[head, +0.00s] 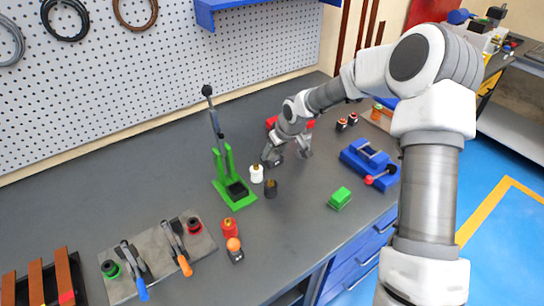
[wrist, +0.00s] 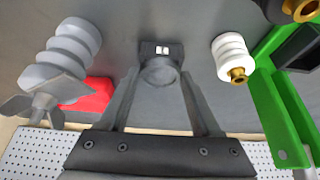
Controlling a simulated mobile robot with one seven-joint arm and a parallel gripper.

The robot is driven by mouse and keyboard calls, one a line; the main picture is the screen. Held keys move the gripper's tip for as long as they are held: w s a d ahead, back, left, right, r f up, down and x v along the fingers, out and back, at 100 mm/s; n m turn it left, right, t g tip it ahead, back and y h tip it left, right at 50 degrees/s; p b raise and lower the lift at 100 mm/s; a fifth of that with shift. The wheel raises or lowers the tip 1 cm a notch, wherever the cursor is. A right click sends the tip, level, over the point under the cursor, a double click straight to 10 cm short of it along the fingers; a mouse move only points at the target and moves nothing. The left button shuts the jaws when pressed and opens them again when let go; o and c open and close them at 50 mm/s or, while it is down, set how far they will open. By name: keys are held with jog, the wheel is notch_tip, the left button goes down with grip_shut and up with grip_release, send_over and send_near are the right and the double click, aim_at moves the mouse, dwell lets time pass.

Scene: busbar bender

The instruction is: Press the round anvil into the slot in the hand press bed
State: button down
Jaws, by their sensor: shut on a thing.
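The green hand press (head: 220,165) stands left of my gripper in the head view, its lever raised and its dark bed at the front. Its green frame also shows at the right of the wrist view (wrist: 275,100). My gripper (head: 270,158) is shut on a dark grey round piece, which looks like the round anvil (wrist: 160,70), between its fingertips. The anvil has a dark block with two small pale marks at its far side. It is beside the press, apart from the bed. I cannot tell whether it touches the bench. The slot's inside is not clear.
A grey ribbed piece (wrist: 65,60) and a red object (wrist: 92,95) are on the gripper's other side. A blue vise (head: 370,165) and green block (head: 340,198) lie right.

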aim_at(274, 156)
jog(key=shift+r, duration=0.2)
jog(key=shift+r+p, duration=1.1)
jog(key=shift+r, duration=0.25)
jog(key=shift+r, duration=0.15)
notch_tip(274, 156, up, 5)
jog(key=p, duration=0.3)
jog(key=shift+p, duration=0.3)
jog(key=shift+s, duration=0.1)
